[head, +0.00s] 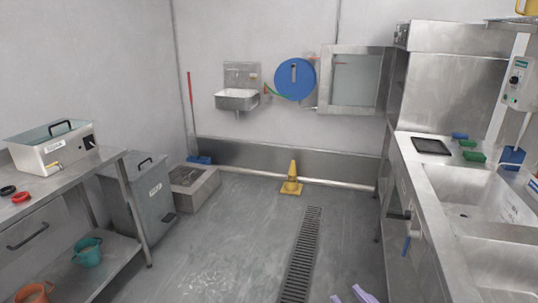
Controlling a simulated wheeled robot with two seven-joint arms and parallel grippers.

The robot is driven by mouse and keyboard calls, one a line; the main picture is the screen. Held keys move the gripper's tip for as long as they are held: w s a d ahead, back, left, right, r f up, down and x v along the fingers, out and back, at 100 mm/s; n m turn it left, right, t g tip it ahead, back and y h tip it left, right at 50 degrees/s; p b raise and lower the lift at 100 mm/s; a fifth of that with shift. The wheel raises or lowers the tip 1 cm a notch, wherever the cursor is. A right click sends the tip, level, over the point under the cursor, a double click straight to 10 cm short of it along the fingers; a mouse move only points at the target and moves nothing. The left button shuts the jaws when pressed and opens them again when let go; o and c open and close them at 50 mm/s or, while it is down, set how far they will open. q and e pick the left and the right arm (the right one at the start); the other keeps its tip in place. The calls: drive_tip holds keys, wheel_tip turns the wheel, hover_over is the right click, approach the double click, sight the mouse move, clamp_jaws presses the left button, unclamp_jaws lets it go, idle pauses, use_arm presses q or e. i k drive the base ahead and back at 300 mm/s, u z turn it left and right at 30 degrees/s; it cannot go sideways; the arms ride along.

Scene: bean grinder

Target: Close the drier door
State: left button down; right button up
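A square steel-framed door with a glass window (357,80) stands at the back right, beside the tall steel cabinet (398,80). It looks like the drier door and appears swung out, but I cannot tell its exact angle. The cabinet's inside is hidden from here. The purple fingertips of my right gripper (348,294) show at the bottom edge, apart from each other with nothing between them. They are far from the door. My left gripper is out of view.
A steel sink counter (408,180) runs along the right. A steel table (75,183) and a grey bin (148,198) stand at left. A yellow cone (291,180) stands on the floor near the back wall. The middle floor around the drain grate (301,255) is clear.

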sight(324, 109)
drive_tip(key=i, duration=2.1)
drive_tip(key=z, duration=0.35)
drive_tip(key=i, duration=2.3)
drive_tip(key=z, duration=0.55)
drive_tip(key=i, duration=1.35)
drive_tip(key=z, duration=0.25)
